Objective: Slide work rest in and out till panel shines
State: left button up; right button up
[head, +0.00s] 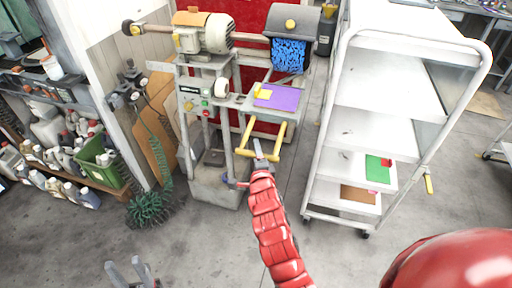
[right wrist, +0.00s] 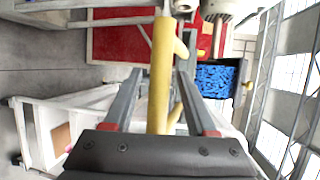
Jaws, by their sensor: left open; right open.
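The buffing machine stands at the centre back, with a blue brush (head: 289,55) under a grey hood. Its work rest carries a purple panel (head: 281,98) with a yellow piece at its left corner, in front of and below the brush. A yellow U-shaped handle (head: 281,135) extends from the rest toward me. My right gripper (head: 259,152) is at the handle's front bar. In the right wrist view the yellow bar (right wrist: 161,70) lies between its open fingers (right wrist: 159,85); contact cannot be told. My left gripper (head: 131,270) is open and empty over the floor at the lower left.
A white shelf cart (head: 345,95) stands close on the right, with a green panel (head: 377,168) and a brown one (head: 357,194) on low shelves. Bottles and a green crate (head: 98,160) are at the left. The floor in front is clear.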

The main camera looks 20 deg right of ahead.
jog(key=shift+x, duration=0.85)
jog(key=shift+f, duration=0.1)
grip_shut()
dwell(0.8)
